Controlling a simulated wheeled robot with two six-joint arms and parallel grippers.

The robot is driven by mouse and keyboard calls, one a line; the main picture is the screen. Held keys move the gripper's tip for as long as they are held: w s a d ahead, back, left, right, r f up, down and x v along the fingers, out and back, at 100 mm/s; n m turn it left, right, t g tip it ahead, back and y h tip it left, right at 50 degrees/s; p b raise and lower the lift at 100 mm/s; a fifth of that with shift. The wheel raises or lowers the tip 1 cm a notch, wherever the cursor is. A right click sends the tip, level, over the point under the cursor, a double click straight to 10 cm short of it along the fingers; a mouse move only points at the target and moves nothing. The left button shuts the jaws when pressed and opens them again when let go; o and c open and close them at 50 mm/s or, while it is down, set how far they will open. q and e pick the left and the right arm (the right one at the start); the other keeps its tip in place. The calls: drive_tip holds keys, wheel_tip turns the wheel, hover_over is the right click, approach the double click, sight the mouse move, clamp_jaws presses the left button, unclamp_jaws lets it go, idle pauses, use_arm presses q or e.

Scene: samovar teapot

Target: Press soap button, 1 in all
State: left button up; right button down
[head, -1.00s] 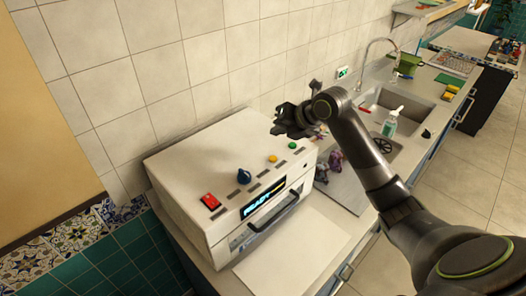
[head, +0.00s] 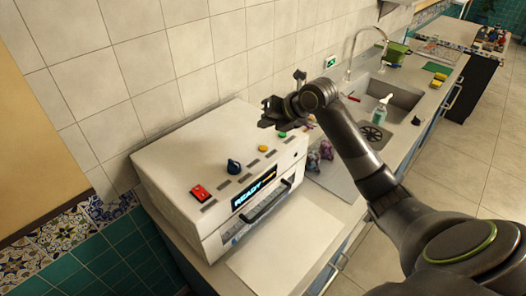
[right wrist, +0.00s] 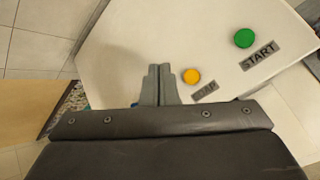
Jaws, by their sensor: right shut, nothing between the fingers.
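The white machine (head: 190,160) stands on the counter against the tiled wall, its display reading READY. My right gripper (head: 268,114) is shut and empty above the machine. Its fingertips (right wrist: 158,70) appear just left of the yellow button in the wrist view, apart from it. My left gripper is not in view.
Right of the machine are small purplish figures (head: 325,150), a soap bottle (head: 381,109) and a sink (head: 395,92) with a curved tap (head: 352,48). A green pot (head: 393,53) stands beyond. The tiled wall (head: 150,60) is close behind the machine.

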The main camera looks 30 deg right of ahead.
sight(266, 149)
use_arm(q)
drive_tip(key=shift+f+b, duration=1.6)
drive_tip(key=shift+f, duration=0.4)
use_arm(e)
drive_tip(key=shift+f, duration=2.75)
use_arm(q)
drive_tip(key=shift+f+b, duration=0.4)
use_arm(e)
drive_tip(key=shift+f, duration=0.4)
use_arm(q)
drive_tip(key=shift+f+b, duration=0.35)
use_arm(e)
drive_tip(key=shift+f, duration=0.5)
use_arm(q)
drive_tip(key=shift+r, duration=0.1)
use_arm(e)
drive_tip(key=shift+r, duration=0.15)
use_arm(q)
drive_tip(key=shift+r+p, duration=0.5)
drive_tip(key=shift+p, duration=0.1)
use_arm(e)
drive_tip(key=shift+r, duration=0.75)
drive_tip(key=shift+r+p, duration=1.8)
drive_tip(key=shift+r, duration=0.8)
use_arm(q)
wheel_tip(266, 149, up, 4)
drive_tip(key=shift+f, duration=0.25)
use_arm(e)
drive_tip(key=shift+f, duration=0.1)
